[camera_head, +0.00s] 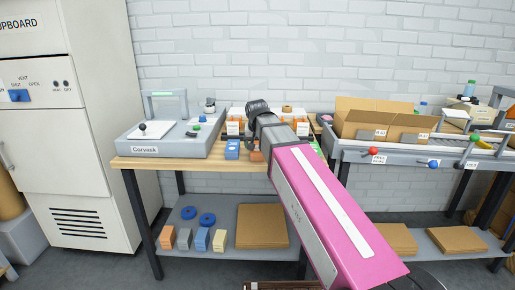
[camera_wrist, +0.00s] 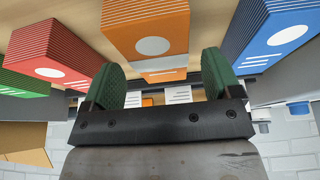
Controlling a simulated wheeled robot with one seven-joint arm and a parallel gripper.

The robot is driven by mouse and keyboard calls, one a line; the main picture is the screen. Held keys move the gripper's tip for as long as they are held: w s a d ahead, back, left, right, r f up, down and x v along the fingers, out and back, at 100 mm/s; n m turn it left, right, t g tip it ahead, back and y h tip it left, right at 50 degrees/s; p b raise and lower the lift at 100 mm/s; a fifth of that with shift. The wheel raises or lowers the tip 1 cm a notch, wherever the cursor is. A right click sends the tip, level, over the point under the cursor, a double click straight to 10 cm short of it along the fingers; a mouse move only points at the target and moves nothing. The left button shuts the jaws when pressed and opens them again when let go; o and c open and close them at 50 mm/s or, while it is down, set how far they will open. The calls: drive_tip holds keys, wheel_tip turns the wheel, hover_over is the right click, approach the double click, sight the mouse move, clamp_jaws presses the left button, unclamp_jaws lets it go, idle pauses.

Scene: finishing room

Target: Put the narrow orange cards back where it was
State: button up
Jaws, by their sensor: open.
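In the wrist view an orange card stack (camera_wrist: 145,28) with a white oval and ribbed edges stands on the wooden bench, just beyond my fingertips. My gripper (camera_wrist: 162,68) is open, its two green-padded fingers apart with nothing held between them. I cannot tell whether the orange stack is the narrow one, or whether a finger touches it. In the head view a small part of an orange block (camera_head: 256,156) shows beside my arm, which hides my fingers and much of the bench there.
A red stack (camera_wrist: 55,45) and a green stack (camera_wrist: 20,84) stand left of the orange one; a blue stack (camera_wrist: 268,35) stands right. Orange-and-white holders (camera_head: 235,122) stand at the bench's back. The Corvesk machine (camera_head: 165,140) fills the left end; a cardboard box (camera_head: 375,118) stands right.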

drive_tip(key=v, duration=0.9)
drive_tip(key=shift+r, duration=0.25)
